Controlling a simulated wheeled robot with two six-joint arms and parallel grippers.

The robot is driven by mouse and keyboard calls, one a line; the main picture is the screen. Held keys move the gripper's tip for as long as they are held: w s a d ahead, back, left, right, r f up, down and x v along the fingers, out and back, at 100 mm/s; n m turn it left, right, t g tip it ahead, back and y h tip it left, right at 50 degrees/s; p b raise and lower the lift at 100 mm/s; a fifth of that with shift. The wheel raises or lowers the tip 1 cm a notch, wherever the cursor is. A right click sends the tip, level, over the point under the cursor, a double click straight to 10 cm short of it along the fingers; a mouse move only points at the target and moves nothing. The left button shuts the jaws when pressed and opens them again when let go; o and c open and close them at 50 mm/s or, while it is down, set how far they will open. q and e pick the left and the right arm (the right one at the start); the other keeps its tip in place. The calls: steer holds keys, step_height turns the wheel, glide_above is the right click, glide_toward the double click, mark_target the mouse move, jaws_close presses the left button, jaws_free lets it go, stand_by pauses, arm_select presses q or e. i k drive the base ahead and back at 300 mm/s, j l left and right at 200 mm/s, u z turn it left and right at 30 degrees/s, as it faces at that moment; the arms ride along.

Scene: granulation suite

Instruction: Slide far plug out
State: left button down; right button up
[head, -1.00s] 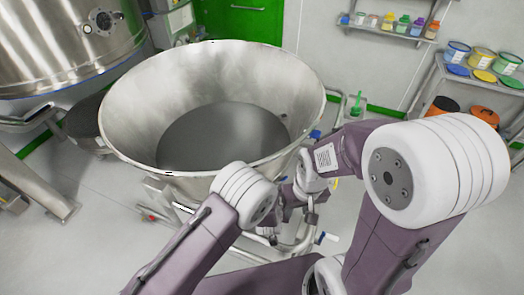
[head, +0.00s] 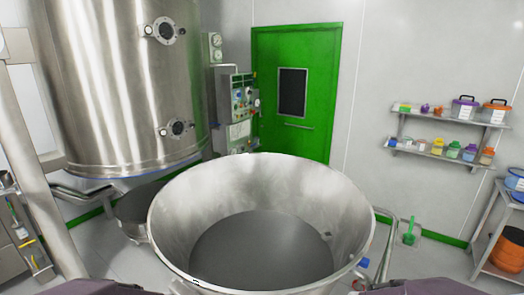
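No plug can be made out in the head view. A large open steel bowl (head: 185,225) stands in front of me, with a dark grey floor or contents inside. A steel tube frame (head: 388,245) rises at its right side, with a small blue part (head: 363,263) near the rim. The lower outside of the bowl is hidden. Neither gripper is in view; only purple parts of my arms show at the bottom edge.
A big steel vessel (head: 115,80) stands at the back left. A control panel (head: 238,105) and a green door (head: 297,140) are behind the bowl. Wall shelves (head: 440,155) hold containers. A rack (head: 485,240) stands at the right edge, with open floor before it.

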mark_target(365, 263)
steer(key=l+z, duration=0.35)
steer(key=l, duration=0.2)
steer(key=i+l+z, duration=0.15)
steer(key=l+z, duration=0.15)
steer(key=l, duration=0.5)
steer(key=i+l, duration=0.1)
steer(key=l, duration=0.25)
steer(key=i+l+u, duration=0.1)
steer(key=l, duration=0.3)
steer(key=i+l, duration=0.15)
steer(key=l, duration=0.2)
steer(key=i+l+u, duration=0.1)
steer(key=l, duration=0.25)
steer(key=i+l, duration=0.1)
steer(key=i, duration=0.6)
steer(key=u, duration=0.05)
